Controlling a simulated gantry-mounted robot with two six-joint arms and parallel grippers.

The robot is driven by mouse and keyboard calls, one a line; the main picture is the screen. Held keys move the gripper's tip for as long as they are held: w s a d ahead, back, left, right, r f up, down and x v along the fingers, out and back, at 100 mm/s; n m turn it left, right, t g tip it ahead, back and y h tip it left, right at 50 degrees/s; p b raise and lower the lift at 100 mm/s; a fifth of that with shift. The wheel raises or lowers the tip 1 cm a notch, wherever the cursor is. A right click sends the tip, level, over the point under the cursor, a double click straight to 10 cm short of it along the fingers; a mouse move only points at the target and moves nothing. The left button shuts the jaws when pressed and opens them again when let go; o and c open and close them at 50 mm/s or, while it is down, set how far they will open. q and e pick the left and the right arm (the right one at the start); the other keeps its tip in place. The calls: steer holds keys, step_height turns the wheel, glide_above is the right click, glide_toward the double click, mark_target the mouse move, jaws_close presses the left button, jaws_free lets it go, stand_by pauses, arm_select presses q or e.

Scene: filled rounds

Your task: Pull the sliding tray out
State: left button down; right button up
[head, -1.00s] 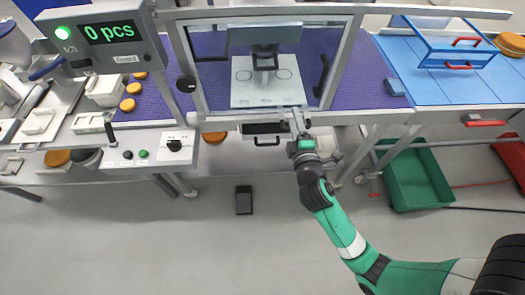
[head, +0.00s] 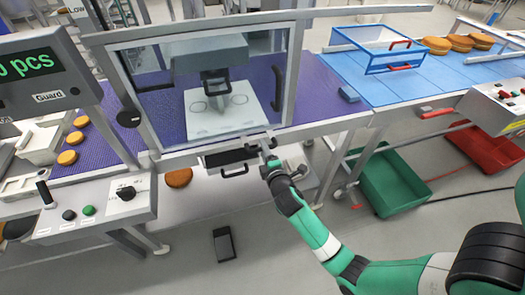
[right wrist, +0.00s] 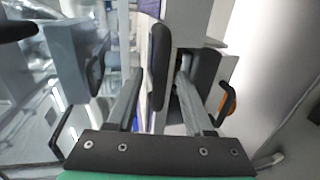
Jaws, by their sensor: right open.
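The sliding tray (head: 226,158) is a dark, shallow tray under the front edge of the guarded press station. Its black bar handle (head: 235,171) faces the front; it also shows at the right of the right wrist view (right wrist: 228,102). My right gripper (head: 268,146) is open and empty, just right of the tray at the station's front edge. In the right wrist view its two fingers (right wrist: 158,103) are spread apart, and the tray handle lies outside them, beyond the right finger. A black upright handle (right wrist: 158,60) shows in the gap, apparently farther away. My left gripper is out of view.
The clear guard door (head: 155,85) with its black handle (head: 277,88) stands above the tray. A control box (head: 95,212) is at left. An orange round (head: 178,177) lies below left of the tray. Green (head: 392,180) and red (head: 485,150) bins stand right. Floor in front is mostly clear.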

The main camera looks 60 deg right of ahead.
steer(key=shift+x, duration=0.9)
jaws_close()
steer(key=shift+r, duration=0.1)
stand_by(0.7)
